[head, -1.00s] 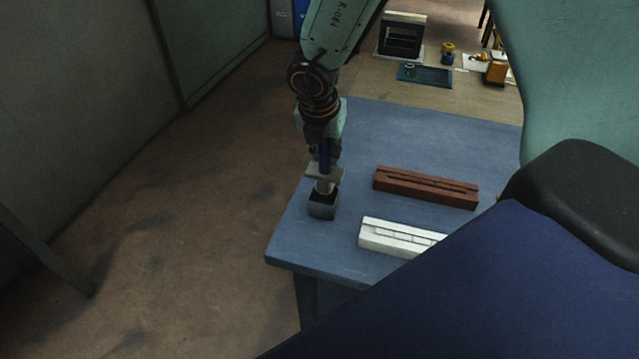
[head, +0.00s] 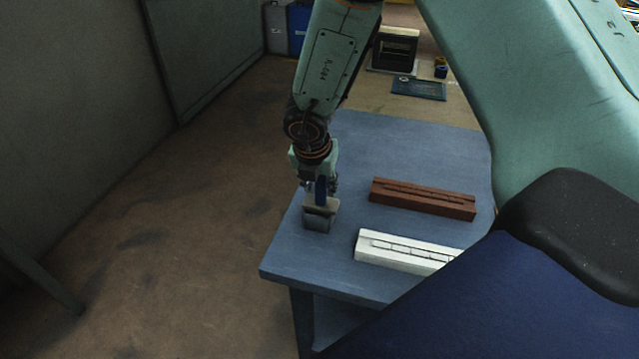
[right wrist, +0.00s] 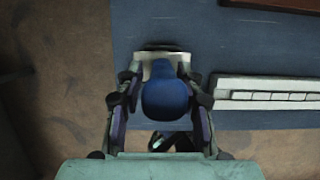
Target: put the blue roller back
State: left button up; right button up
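The blue roller (head: 320,190) stands upright at the small grey holder (head: 318,223) near the table's left edge. Its pale crosspiece sits at the holder's top; how deep the roller is seated cannot be seen. My right gripper (head: 319,185) points down over it. In the right wrist view the roller's rounded blue handle (right wrist: 165,97) lies between the fingers of my right gripper (right wrist: 162,78), which appear shut on it near the pale crosspiece. My left gripper is out of view.
A brown slotted block (head: 423,199) and a white slotted block (head: 405,252) lie on the blue table (head: 410,140) to the right. The table's front and left edges are close to the holder. Bare floor lies to the left.

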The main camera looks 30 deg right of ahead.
jog(key=shift+o, duration=0.3)
jog(key=shift+d, duration=0.15)
jog(key=shift+r, duration=0.2)
jog(key=p+v, duration=0.3)
jog(key=v, duration=0.8)
jog(key=shift+s+a+r, duration=0.15)
jog(key=shift+a+r, duration=0.05)
jog(key=shift+r, duration=0.05)
jog(key=shift+d, duration=0.1)
